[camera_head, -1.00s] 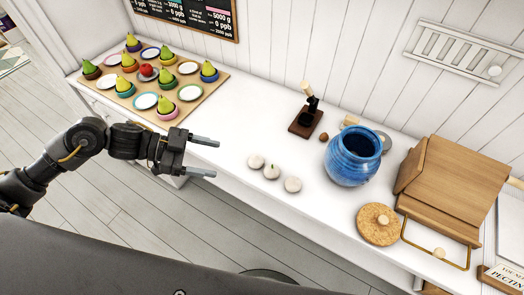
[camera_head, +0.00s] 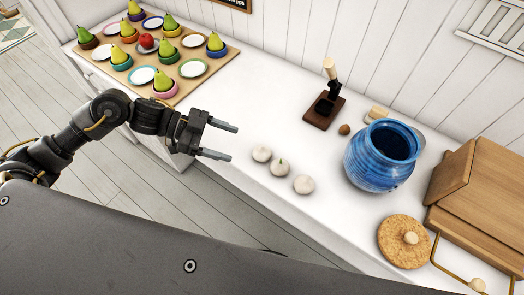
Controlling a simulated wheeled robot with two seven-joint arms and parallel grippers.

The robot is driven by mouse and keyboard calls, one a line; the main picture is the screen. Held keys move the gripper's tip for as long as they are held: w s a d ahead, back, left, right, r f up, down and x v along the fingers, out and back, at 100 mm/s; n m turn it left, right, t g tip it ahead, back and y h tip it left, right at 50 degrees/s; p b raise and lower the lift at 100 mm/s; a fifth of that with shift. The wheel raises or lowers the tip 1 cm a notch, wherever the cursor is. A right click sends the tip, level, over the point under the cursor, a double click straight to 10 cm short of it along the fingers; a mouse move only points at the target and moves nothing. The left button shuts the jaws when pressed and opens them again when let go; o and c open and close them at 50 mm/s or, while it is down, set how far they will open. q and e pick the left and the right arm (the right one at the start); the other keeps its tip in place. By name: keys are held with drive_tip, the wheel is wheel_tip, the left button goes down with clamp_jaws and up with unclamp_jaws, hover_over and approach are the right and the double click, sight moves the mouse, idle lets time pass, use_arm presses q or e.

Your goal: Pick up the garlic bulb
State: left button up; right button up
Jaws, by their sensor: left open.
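Three white garlic bulbs lie in a row on the white counter: a left bulb (camera_head: 262,153), a middle bulb (camera_head: 280,166) with a small green tip, and a right bulb (camera_head: 303,184). My left gripper (camera_head: 234,142) is open and empty, to the left of the row. Its two fingers point right toward the bulbs, apart from them. My right gripper is not in view.
A blue pot (camera_head: 382,157) stands right of the bulbs, with a cork lid (camera_head: 404,241) in front of it. Behind are a dark wooden stand (camera_head: 324,112) and a small brown nut (camera_head: 344,129). A wooden box (camera_head: 480,195) is at right. A board (camera_head: 203,77) with pears in bowls is at back left.

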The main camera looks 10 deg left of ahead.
sight(254, 151)
use_arm(q)
drive_tip(key=x, duration=0.2)
drive_tip(key=shift+w+d+f, duration=0.15)
drive_tip(key=shift+d, duration=0.2)
drive_tip(key=shift+d+f, duration=0.1)
drive_tip(key=shift+d, duration=0.2)
drive_tip(key=p+x, duration=0.1)
drive_tip(key=x, duration=0.3)
drive_tip(key=shift+d+f, duration=0.15)
drive_tip(key=shift+f, duration=0.05)
drive_tip(key=shift+d+f, duration=0.2)
drive_tip(key=shift+d, duration=0.1)
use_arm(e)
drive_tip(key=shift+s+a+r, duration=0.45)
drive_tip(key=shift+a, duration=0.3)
use_arm(q)
drive_tip(key=c, duration=0.9)
drive_tip(key=shift+c, duration=0.8)
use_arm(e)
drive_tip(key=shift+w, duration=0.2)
